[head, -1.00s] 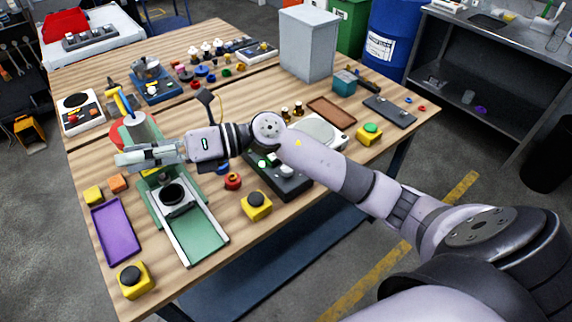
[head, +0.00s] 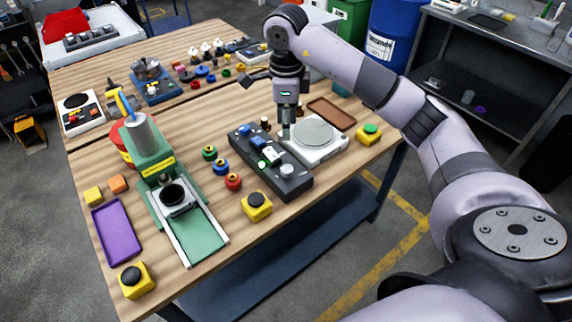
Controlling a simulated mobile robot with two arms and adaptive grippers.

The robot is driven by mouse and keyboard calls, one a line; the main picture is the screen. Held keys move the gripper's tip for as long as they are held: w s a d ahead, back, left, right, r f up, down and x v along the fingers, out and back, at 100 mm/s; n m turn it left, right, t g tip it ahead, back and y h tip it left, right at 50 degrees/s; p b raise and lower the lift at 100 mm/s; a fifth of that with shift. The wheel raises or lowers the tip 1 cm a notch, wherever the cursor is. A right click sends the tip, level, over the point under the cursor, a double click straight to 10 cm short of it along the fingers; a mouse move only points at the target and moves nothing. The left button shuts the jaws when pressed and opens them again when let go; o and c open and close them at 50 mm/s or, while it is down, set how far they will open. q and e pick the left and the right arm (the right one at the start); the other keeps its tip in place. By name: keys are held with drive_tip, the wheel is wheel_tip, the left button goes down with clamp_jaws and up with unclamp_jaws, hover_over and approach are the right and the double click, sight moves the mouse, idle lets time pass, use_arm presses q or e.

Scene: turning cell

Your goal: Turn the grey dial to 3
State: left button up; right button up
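A dark control box (head: 265,180) lies on the wooden table, with a blue control, white parts and a lit green button on top. A round grey dial (head: 288,170) sits near its front right end; its number marks are too small to read. My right gripper (head: 285,136) points down just beyond the box, beside the white scale, above and behind the dial and apart from it. Its fingers look close together, but I cannot tell whether they are open or shut. My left gripper is not in view.
The white scale (head: 334,150) stands right of the box. Several coloured knobs, such as a red one (head: 233,181), stand left of it. A yellow button box (head: 256,206) is in front, and a green press (head: 155,160) stands further left.

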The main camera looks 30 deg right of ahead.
sight(286, 168)
wheel_tip(286, 168, down, 16)
drive_tip(key=p, duration=0.4)
drive_tip(key=shift+w+r, duration=0.15)
drive_tip(key=shift+d, duration=0.1)
drive_tip(key=c, duration=0.9)
